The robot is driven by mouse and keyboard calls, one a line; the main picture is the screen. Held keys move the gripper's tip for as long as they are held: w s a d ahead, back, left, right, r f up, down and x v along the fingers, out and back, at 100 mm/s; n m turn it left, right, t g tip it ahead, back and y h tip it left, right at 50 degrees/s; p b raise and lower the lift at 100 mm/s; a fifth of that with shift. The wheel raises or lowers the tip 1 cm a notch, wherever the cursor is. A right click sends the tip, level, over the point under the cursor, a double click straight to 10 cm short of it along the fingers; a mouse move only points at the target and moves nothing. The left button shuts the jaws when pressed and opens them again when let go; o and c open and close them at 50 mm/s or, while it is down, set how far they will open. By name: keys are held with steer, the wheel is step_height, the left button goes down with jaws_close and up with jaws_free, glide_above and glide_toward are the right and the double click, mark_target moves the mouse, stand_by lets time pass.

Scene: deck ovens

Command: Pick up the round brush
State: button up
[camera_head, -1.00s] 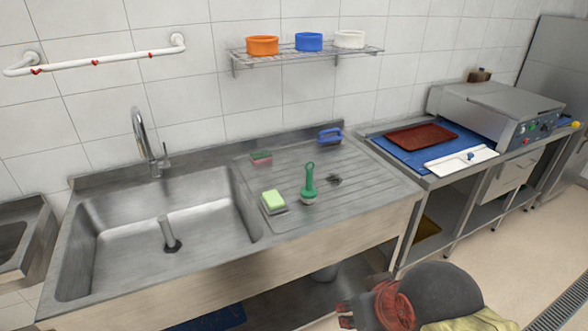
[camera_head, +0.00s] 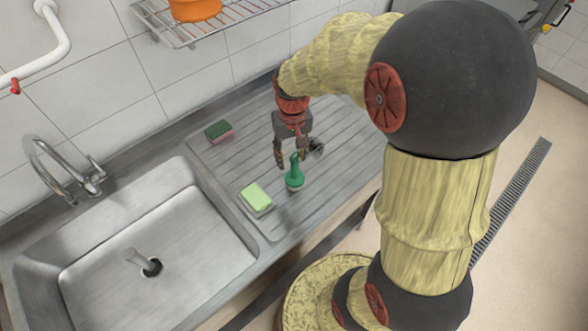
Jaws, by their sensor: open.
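The round brush (camera_head: 294,178) has a green handle and stands on the ribbed drainboard of the steel sink, to the right of the basin. Its handle points up and its pale head is at the bottom. My gripper (camera_head: 291,157) is open above the brush, fingers pointing down. The top of the handle shows between or just in front of the fingertips. I cannot tell whether they touch it.
A light green sponge (camera_head: 256,198) lies just left of the brush. A dark green and pink sponge (camera_head: 219,131) lies farther back. A small dark clump (camera_head: 316,147) sits right of my gripper. The sink basin (camera_head: 150,225) is left; a wire shelf (camera_head: 232,14) hangs above.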

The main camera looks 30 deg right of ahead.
mark_target(295, 170)
steer(key=shift+w+d+f, duration=0.1)
steer(key=shift+d+f, duration=0.15)
steer(key=shift+f, duration=0.2)
steer(key=shift+w+f, duration=0.1)
steer(key=shift+f, duration=0.25)
steer(key=shift+d+f+b, duration=0.2)
steer(key=shift+f+b, duration=0.15)
steer(key=shift+f, duration=1.45)
steer(key=shift+d+f+b, duration=0.15)
steer(key=shift+f+b, duration=0.15)
steer(key=shift+f, duration=1.45)
steer(key=shift+c, duration=0.2)
jaws_close()
